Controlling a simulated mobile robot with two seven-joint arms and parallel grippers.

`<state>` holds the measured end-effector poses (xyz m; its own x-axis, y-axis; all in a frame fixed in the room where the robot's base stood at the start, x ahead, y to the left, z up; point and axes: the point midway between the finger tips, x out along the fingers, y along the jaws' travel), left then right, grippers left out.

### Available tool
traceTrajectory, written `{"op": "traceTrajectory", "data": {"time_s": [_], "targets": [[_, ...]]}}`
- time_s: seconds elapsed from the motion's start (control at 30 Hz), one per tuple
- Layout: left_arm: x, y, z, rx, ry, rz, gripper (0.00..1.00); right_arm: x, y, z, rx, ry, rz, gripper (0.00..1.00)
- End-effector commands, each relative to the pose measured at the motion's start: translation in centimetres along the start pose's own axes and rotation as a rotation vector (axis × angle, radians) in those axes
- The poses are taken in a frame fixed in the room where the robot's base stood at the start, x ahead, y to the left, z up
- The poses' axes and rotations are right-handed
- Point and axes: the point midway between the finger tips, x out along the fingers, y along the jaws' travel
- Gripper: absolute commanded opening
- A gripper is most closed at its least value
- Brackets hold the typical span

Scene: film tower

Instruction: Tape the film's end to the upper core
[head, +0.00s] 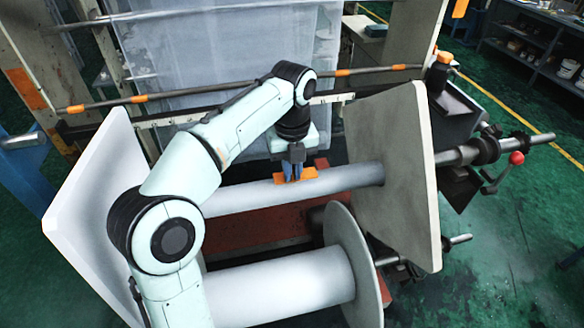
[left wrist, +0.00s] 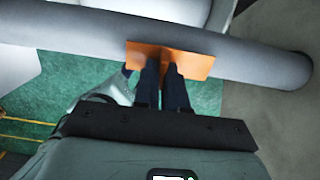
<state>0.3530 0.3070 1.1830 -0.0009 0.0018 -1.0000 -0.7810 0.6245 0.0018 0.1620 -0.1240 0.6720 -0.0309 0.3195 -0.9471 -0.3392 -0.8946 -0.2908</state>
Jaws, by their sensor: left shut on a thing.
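The upper core (head: 345,178) is a smooth grey cylinder between a white square flange (head: 85,190) and a grey one (head: 395,150). It crosses the top of the left wrist view (left wrist: 255,62). An orange piece of tape (head: 311,174) lies against the core's side; it also shows in the left wrist view (left wrist: 198,66). My left gripper (head: 292,174) points down at the core, its dark fingers shut on the tape (left wrist: 163,82). Translucent film (head: 225,50) hangs behind the core; where its end lies I cannot tell. My right gripper is not in view.
A lower white roll (head: 285,285) with a round flange (head: 352,262) sits nearer the front. A bar with orange bands (head: 200,92) runs behind the core. A shaft with a red-knobbed handle (head: 515,158) stands out at right. Green floor is open at right.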

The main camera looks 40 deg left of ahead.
Motion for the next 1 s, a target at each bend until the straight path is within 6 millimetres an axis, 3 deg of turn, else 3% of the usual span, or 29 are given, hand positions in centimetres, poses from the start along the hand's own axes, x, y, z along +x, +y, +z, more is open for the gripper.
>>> {"op": "traceTrajectory", "data": {"time_s": [1.0], "targets": [[1.0,0.0,0.0,0.0,0.001,0.001,0.0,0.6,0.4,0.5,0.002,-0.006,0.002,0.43]]}}
